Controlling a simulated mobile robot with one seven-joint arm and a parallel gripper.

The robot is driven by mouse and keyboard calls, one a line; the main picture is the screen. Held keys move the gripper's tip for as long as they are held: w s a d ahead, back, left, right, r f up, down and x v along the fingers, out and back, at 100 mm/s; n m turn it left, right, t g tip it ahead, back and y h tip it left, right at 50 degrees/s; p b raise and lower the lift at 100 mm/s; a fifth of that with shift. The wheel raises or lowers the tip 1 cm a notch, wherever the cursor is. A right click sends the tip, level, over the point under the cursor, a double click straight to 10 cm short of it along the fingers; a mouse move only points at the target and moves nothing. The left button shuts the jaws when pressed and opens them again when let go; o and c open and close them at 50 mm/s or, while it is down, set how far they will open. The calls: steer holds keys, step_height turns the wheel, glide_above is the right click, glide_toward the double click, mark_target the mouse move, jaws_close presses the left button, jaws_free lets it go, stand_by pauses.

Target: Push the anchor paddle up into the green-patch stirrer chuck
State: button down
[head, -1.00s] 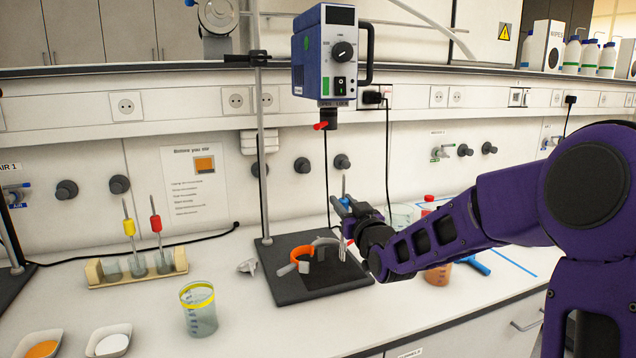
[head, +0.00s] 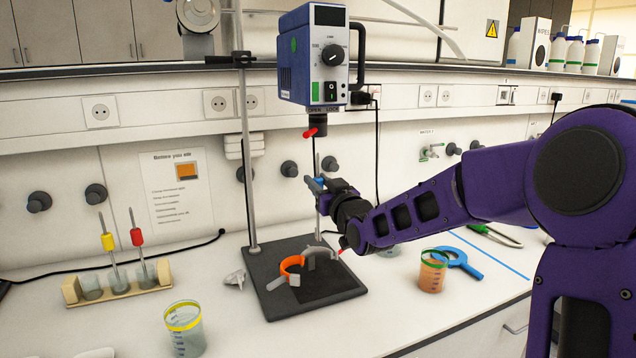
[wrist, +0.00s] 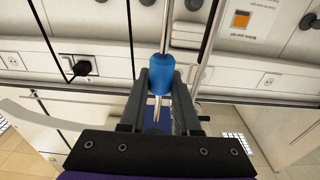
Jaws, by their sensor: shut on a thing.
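The stirrer (head: 313,60) hangs on a stand with a green patch (head: 315,93) on its front. Its dark chuck (head: 318,122) points down and has a red lever at its left. My gripper (head: 317,185) is shut on the blue sleeve of the anchor paddle, held with its shaft (head: 317,165) upright. The shaft top looks roughly below the chuck, with a small gap between. In the wrist view the blue sleeve (wrist: 160,78) sits between my fingers (wrist: 160,90). The paddle's lower end is not clearly told apart.
A yellow-rimmed beaker (head: 185,330) stands front left. A rack (head: 118,285) holds red and yellow sleeved stirrers. An orange-filled beaker (head: 432,275) stands right.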

step_height(320, 180, up, 2)
steer(key=shift+r+p, duration=0.25)
steer(key=shift+p, duration=0.65)
steer(key=shift+r, duration=0.25)
steer(key=shift+f, duration=0.2)
steer(key=shift+b, duration=0.7)
steer(key=shift+r+p, duration=1.2)
steer(key=shift+r, duration=1.45)
steer(key=c, duration=0.6)
jaws_free()
steer(key=shift+o, duration=0.3)
steer(key=shift+f, duration=0.15)
steer(key=shift+f, duration=0.1)
